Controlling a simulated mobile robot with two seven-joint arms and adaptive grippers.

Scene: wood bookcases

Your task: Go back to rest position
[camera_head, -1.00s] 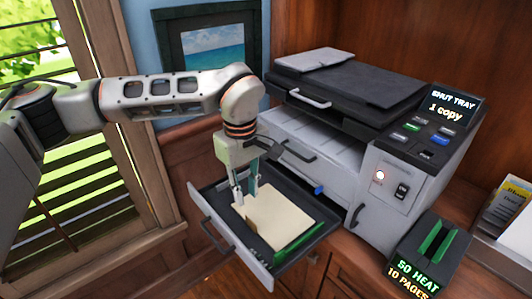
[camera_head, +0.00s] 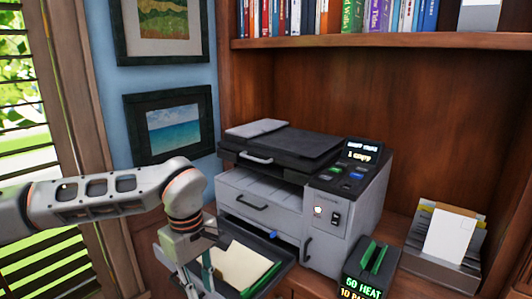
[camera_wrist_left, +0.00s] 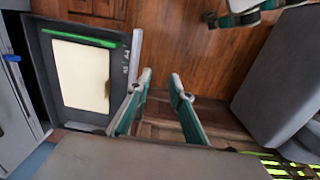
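My left gripper (camera_head: 194,272) hangs downward just left of the printer's pulled-out paper tray (camera_head: 283,272). In the left wrist view its two teal-and-grey fingers (camera_wrist_left: 161,78) are apart with nothing between them. The cream paper stack (camera_head: 240,266) lies in the tray beside a green guide; it also shows in the left wrist view (camera_wrist_left: 80,75). At the top edge of the left wrist view, a teal-and-white piece (camera_wrist_left: 235,14) looks like part of my right gripper, too cut off to read its state.
The grey printer (camera_head: 262,204) stands against the wood bookcase, its red-ringed button lit. A small black box with green slots (camera_head: 372,268) stands right of it. A paper holder (camera_head: 445,240) is farther right. A window shutter (camera_head: 40,150) is at the left.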

